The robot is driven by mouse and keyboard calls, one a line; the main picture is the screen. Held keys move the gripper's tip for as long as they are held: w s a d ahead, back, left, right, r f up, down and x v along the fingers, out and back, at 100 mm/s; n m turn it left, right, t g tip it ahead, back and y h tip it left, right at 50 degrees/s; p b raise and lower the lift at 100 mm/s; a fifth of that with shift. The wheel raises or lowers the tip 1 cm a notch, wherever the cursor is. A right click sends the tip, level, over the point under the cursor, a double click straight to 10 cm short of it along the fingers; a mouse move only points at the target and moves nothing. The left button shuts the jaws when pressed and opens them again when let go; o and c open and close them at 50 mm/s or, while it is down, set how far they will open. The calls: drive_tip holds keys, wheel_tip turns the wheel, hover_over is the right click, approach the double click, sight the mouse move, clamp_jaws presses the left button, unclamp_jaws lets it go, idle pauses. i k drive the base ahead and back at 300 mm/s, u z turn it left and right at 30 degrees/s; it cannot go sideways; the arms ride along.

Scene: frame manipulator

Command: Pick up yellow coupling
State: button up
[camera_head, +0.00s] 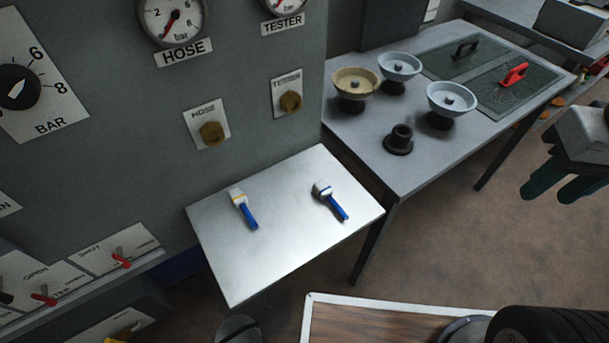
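Two small couplings with blue handles lie on a silver shelf (285,255). The left coupling (242,207) has a pale head with a thin yellow band; I take it as the yellow coupling. The right coupling (330,200) has a pale head with a darker end, and no yellow shows on it. My gripper (550,198) hangs at the right edge, partly cut off by the frame. Its dark green fingers point down and look apart, with nothing between them. It is far to the right of both couplings, beyond the table.
A grey panel with gauges and brass fittings (211,133) stands behind the shelf. The table (400,175) to the right holds several bowl-shaped parts, a black stepped part (399,139) and a dark plate with a red handle (515,74). Open floor (480,235) lies below my gripper.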

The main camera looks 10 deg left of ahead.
sight(239, 199)
drive_tip(key=z, duration=0.8)
drive_tip(key=k, duration=1.65)
drive_tip(key=u, duration=1.95)
drive_tip(key=i, duration=1)
drive_tip(key=u, duration=0.05)
